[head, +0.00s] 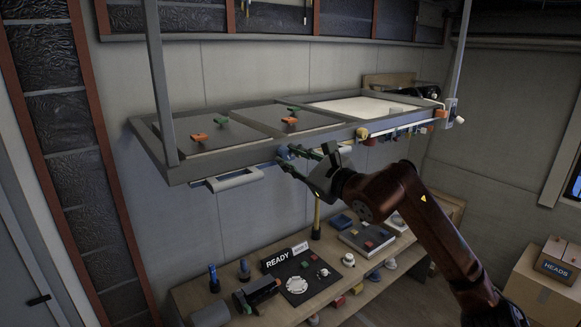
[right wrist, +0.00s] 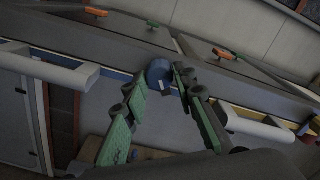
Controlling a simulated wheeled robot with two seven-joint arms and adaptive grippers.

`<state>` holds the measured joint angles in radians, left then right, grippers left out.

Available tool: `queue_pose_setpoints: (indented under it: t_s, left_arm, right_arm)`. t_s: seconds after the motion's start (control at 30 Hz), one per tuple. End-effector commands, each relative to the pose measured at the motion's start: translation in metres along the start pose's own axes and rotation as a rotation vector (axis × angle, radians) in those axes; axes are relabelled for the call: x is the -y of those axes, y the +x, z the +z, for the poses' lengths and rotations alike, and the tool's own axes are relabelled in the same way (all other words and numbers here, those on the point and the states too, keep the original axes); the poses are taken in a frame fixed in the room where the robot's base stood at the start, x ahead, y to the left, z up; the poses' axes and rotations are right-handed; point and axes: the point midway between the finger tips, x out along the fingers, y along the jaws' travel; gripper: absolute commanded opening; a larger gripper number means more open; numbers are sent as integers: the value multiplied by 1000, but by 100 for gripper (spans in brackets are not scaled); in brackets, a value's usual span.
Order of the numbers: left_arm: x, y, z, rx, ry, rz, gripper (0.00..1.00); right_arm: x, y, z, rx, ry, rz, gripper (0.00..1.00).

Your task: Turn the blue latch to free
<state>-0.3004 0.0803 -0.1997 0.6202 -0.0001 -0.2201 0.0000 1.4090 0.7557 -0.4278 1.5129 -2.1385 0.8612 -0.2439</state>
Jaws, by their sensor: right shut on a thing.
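The blue latch (head: 283,153) is a round blue knob on the front edge of the raised grey frame (head: 225,163). It also shows in the right wrist view (right wrist: 158,72), between the fingertips. My right gripper (head: 287,155) reaches it from the right and is shut on it. In the right wrist view its green-padded fingers (right wrist: 160,88) stand on both sides of the knob. The latch's exact turn angle is hard to read. My left gripper is in neither view.
Orange latches (head: 199,137) and green ones lie on the frame's panels. A pale handle (head: 235,180) hangs under the front edge, left of the knob. A yellow knob (head: 362,133) sits to the right. Below, a wooden bench (head: 190,290) holds tools and a READY sign (head: 277,259).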

Motion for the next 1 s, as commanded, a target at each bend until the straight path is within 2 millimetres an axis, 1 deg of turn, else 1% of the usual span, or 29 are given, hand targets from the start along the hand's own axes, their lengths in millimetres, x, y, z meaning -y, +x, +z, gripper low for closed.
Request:
queue_pose_setpoints:
  t_s: [0.03, 0.1, 0.4, 0.7, 1.0]
  left_arm:
    - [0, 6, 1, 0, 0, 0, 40]
    - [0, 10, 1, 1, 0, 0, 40]
    - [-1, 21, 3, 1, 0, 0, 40]
    - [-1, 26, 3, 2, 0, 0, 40]
    - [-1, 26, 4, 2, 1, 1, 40]
  right_arm:
    - [0, 0, -2, 0, -45, -3, 1]
    - [0, 0, -1, 0, -111, -2, 1]
    - [1, 0, -1, -1, -396, -2, 1]
    - [1, 0, 0, 0, -671, -1, 1]
    - [1, 0, 0, -1, -882, 0, 1]
